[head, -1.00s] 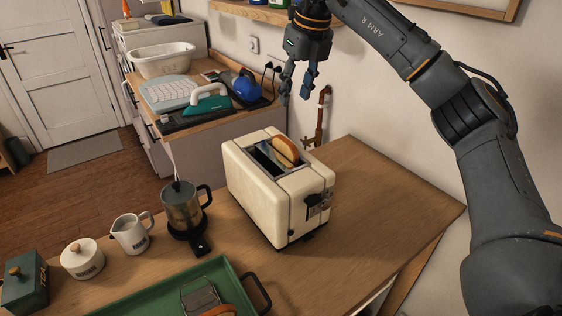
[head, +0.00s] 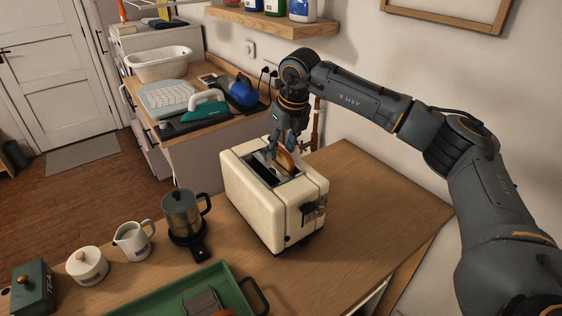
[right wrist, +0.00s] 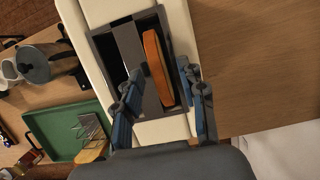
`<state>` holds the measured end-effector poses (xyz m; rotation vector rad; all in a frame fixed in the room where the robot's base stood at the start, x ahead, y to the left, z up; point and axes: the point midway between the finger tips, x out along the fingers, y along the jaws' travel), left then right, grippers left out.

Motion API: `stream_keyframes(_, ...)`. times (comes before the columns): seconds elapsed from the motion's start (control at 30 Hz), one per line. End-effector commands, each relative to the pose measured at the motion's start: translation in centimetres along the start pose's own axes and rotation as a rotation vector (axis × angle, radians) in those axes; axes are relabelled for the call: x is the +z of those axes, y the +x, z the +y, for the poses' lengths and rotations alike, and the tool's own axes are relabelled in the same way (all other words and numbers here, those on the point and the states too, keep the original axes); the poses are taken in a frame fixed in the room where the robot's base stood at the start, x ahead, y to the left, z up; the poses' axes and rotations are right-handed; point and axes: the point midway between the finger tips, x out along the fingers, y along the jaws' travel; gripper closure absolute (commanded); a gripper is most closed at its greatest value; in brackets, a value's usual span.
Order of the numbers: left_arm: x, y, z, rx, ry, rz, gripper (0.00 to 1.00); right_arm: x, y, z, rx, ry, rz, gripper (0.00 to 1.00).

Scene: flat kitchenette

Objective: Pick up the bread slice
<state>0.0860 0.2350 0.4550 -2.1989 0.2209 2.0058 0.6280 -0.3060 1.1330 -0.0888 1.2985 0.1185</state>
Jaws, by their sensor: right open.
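The bread slice (head: 284,160) stands upright in a slot of the cream toaster (head: 262,207), its top sticking out. In the right wrist view the slice (right wrist: 157,68) shows its brown crust edge in the toaster's (right wrist: 90,12) slot. My right gripper (head: 282,152) is right above the toaster at the slice. In the right wrist view my open right gripper (right wrist: 165,100) has one finger on each side of the slice's near end, with gaps between. The fingertips' exact depth is hard to tell. My left gripper is not in view.
A moka pot (head: 183,216), a jug (head: 133,241), a sugar pot (head: 87,266) and a green tea tin (head: 34,287) stand left of the toaster. A green tray (head: 190,292) lies in front. The counter right of the toaster is clear.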

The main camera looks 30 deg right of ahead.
Motion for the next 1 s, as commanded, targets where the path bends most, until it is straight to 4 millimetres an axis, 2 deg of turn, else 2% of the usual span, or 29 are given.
stream_keyframes(0.23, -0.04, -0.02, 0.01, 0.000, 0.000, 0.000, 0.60, 0.01, 0.31, 0.02, 0.000, -0.001, -0.001, 0.59)
stream_keyframes(0.27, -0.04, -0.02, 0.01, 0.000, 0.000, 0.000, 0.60, 0.01, 0.30, 0.03, 0.000, -0.001, -0.001, 0.64)
stream_keyframes(0.43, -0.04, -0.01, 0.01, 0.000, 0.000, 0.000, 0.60, 0.01, 0.27, 0.03, 0.000, -0.001, -0.001, 0.98)
stream_keyframes(0.47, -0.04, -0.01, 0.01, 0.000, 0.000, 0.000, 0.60, 0.01, 0.27, 0.03, 0.000, -0.001, -0.001, 1.00)
stream_keyframes(0.83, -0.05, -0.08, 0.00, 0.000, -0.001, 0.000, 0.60, 0.04, 0.15, 0.01, 0.000, -0.001, -0.001, 1.00)
stream_keyframes(1.0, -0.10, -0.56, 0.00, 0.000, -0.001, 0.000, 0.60, 0.22, -0.55, -0.19, 0.000, -0.002, -0.001, 1.00)
